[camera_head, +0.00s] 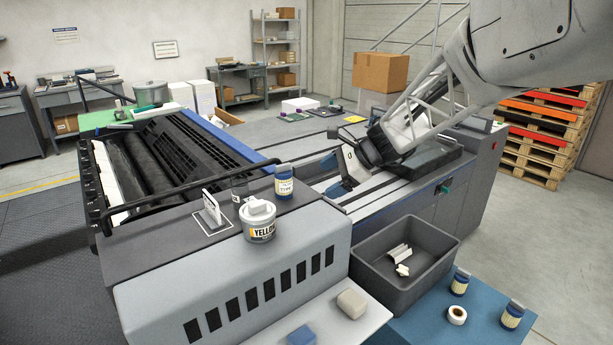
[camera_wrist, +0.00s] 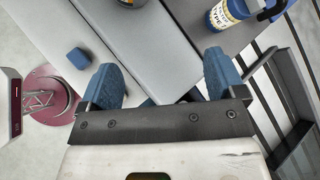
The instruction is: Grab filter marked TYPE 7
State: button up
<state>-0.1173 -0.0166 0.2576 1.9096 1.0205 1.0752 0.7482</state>
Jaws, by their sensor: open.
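A blue-capped filter (camera_head: 284,184) with a cream label stands upright on the grey machine top in the head view. Its label shows "TYPE", but I cannot read the number. A blue-capped filter also shows at the top right of the wrist view (camera_wrist: 228,14). Two similar filters stand on the blue surface at the lower right, one nearer the bin (camera_head: 460,283) and one farther right (camera_head: 513,316); their markings are too small to read. My gripper (camera_head: 336,175) is open and empty, to the right of the filter on the machine. Its blue fingertips are wide apart in the wrist view (camera_wrist: 162,80).
A white can marked YELLOW (camera_head: 260,226), a dark jar (camera_head: 239,190) and a white stand (camera_head: 211,212) are near the machine-top filter. A grey bin (camera_head: 375,272) holds pale scraps. A white roll (camera_head: 457,315), beige block (camera_head: 351,303) and blue block (camera_head: 301,336) lie in front.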

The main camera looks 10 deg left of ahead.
aim_at(287, 171)
jog(key=w+a+f+m+y, duration=0.1)
jog(key=w+a+m, duration=0.1)
jog(key=w, duration=0.2)
jog(key=w+a+f+m+y, duration=0.1)
jog(key=w+a+f+m, duration=0.1)
jog(key=w, duration=0.3)
jog(key=w+a+f+m+t+y, duration=0.1)
jog(key=w+a+f, duration=0.1)
jog(key=w+a, duration=0.2)
jog(key=shift+w+a+m, duration=0.1)
jog(key=shift+w+m, duration=0.3)
jog(key=shift+w, duration=0.3)
jog(key=shift+a, duration=0.15)
jog(key=shift+x, duration=1.15)
jog(key=shift+a, duration=0.15)
jog(key=shift+x, duration=2.45)
jog(key=shift+a+r, duration=0.1)
jog(key=shift+r, duration=0.1)
jog(key=c, duration=1.1)
